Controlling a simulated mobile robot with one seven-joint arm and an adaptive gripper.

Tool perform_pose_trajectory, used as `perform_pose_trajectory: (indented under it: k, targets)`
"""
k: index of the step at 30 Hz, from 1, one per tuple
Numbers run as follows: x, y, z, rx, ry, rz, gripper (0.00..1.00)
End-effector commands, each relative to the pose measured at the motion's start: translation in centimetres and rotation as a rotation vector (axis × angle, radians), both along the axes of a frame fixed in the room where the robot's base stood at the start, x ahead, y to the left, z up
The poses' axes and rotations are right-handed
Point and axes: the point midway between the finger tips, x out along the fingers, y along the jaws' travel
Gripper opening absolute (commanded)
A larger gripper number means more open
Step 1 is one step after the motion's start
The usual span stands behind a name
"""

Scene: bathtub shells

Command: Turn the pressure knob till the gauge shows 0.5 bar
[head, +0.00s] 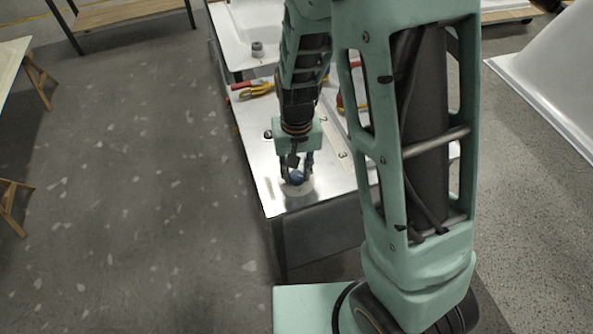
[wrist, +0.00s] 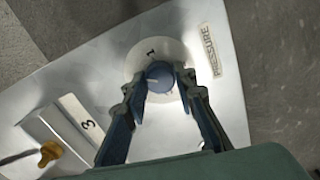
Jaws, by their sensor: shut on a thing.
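The pressure knob (wrist: 159,76) is a round blue knob with a pale pointer line, on a light round dial plate (wrist: 147,58) beside a "PRESSURE" label (wrist: 212,50). A "1" shows on the dial above the knob; other dial marks are too small or hidden. My gripper (wrist: 158,80) has its two fingers on either side of the knob and is shut on it. In the head view the knob (head: 297,177) is between my gripper's fingertips (head: 297,175) at the near end of the metal bench top. I cannot make out a gauge needle or reading.
A slot plate marked "3" (wrist: 88,124) and a yellow fitting (wrist: 49,151) lie near the knob. A white tub shell (head: 560,80) stands right.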

Motion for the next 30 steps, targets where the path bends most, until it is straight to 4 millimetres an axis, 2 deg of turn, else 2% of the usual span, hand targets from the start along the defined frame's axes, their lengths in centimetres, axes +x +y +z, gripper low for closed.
perform_pose_trajectory:
  k: [2,3,7,15,19,23,30]
  targets:
    - [0.0,0.0,0.0,0.0,0.0,0.0,0.01]
    - [0.0,0.0,0.0,0.0,0.0,0.0,0.28]
    - [0.0,0.0,0.0,0.0,0.0,0.001,0.43]
    - [0.0,0.0,0.0,0.0,0.0,0.001,0.43]
    - [0.1,0.1,0.7,0.001,-0.002,0.001,0.43]
    - [0.1,0.1,2.5,0.003,-0.005,0.002,0.43]
    - [0.1,0.1,7.3,0.003,-0.006,0.001,0.43]
